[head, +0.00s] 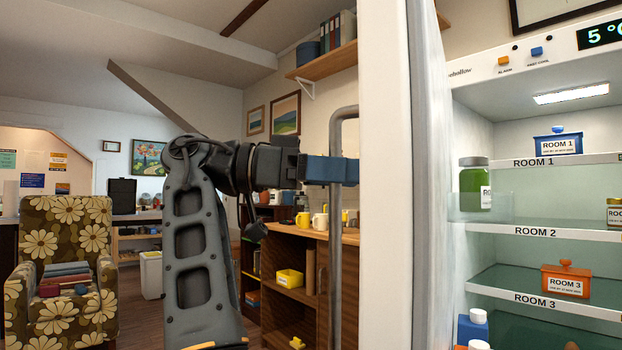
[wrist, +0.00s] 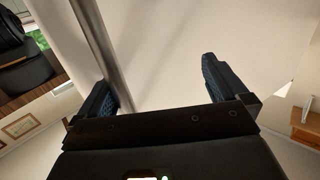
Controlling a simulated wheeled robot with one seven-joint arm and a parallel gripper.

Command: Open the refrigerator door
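The refrigerator door (head: 386,180) stands open, seen nearly edge-on in the head view, with the lit interior (head: 520,130) in view to its right. A grey vertical bar handle (head: 337,260) runs along the door's outer side. My gripper (head: 335,170) is at the handle's upper part, its blue fingers overlapping the bar. In the wrist view my gripper (wrist: 160,88) has its fingers spread wide. The handle (wrist: 100,45) passes between them, close beside the left finger. The white door face (wrist: 170,40) fills the view beyond. I cannot tell whether a finger touches the bar.
Inside are labelled shelves (head: 545,234) with a green jar (head: 475,185), a blue container (head: 558,145) and an orange pot (head: 565,282). A wooden shelf unit (head: 285,270) stands behind the handle. A floral armchair (head: 62,235) is at the far left.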

